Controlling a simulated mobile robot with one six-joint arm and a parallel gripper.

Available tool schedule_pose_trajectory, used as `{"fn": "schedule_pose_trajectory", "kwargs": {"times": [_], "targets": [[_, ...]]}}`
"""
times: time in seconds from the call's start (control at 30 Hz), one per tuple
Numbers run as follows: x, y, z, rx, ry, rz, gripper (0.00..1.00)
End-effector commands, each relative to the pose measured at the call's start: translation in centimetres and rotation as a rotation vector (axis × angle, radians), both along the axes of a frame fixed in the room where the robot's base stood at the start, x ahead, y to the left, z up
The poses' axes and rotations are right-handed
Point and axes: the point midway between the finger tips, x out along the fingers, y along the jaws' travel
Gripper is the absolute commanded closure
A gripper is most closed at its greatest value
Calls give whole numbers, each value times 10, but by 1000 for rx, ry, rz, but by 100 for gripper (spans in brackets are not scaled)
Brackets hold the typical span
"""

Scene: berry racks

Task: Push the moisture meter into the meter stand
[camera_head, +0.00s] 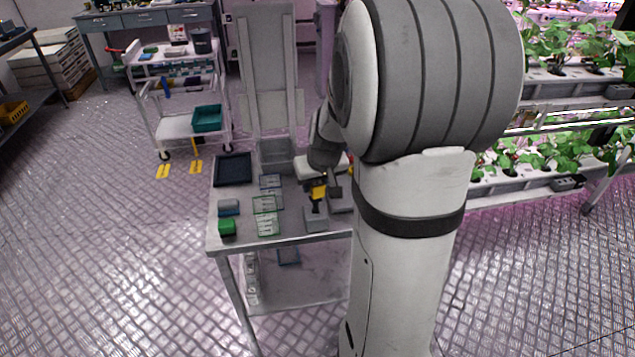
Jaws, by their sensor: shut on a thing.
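The moisture meter (318,191) shows as a small yellow and black body near the front right of the metal table. My gripper (324,187) is shut on it from above, partly hidden behind my own arm. The meter stand (316,221) is a grey block directly below the meter at the table's front edge. The dark lower part of the meter reaches down to the top of the stand; how deep it sits in it is too small to tell. The meter looks about upright.
On the table (240,242) are a black tray (233,169), a green block (227,227), a blue-grey block (229,207) and several cards (266,204). Another grey block (341,203) stands right of the stand, partly hidden by my arm. Plant racks (570,90) are at the right.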

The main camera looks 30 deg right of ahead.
Motion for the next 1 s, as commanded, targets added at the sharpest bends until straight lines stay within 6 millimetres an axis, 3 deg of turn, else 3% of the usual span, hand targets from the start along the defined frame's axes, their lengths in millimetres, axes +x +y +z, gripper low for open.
{"fn": "schedule_pose_trajectory", "kwargs": {"times": [1.0], "targets": [[0,1,-7,-1,-1,2,98]]}}
